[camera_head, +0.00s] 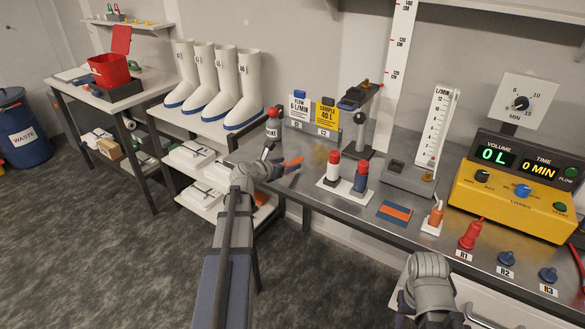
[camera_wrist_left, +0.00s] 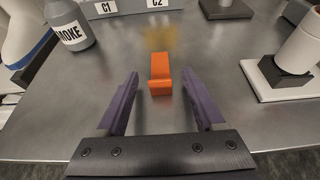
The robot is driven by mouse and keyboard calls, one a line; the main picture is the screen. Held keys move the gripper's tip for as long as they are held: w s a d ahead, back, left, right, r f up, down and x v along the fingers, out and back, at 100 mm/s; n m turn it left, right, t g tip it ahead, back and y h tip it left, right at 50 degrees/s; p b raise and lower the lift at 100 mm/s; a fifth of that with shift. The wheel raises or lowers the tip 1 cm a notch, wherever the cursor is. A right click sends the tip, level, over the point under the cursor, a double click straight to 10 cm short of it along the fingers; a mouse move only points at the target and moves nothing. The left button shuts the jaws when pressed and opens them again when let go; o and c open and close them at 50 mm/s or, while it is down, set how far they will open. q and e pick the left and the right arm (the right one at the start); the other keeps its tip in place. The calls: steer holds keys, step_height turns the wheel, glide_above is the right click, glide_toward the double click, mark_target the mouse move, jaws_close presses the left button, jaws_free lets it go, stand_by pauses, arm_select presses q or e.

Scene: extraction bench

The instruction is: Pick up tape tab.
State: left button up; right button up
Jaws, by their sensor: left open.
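The orange tape tab (camera_wrist_left: 160,75) stands on the grey metal bench top, a bent piece with a raised back part. In the wrist view it lies between and just beyond the two purple fingers of my left gripper (camera_wrist_left: 161,100), touching neither. The left gripper is open and empty. In the head view the left gripper (camera_head: 283,168) is over the bench's left end, with the orange tab (camera_head: 294,161) at its fingertips. My right arm shows at the lower right, and its fingers cannot be made out.
A bottle labelled SMOKE (camera_wrist_left: 70,25) stands left of the tab, and a white cylinder on a base (camera_wrist_left: 292,55) stands to the right. Cards on a holder (camera_head: 312,126) stand behind. An orange and blue pad (camera_head: 396,212) lies farther right.

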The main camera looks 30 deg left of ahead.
arm_select(q)
steer(key=shift+w+f, duration=0.2)
steer(key=shift+w, duration=0.25)
steer(key=shift+s, duration=0.1)
steer(key=shift+c, duration=0.6)
jaws_close()
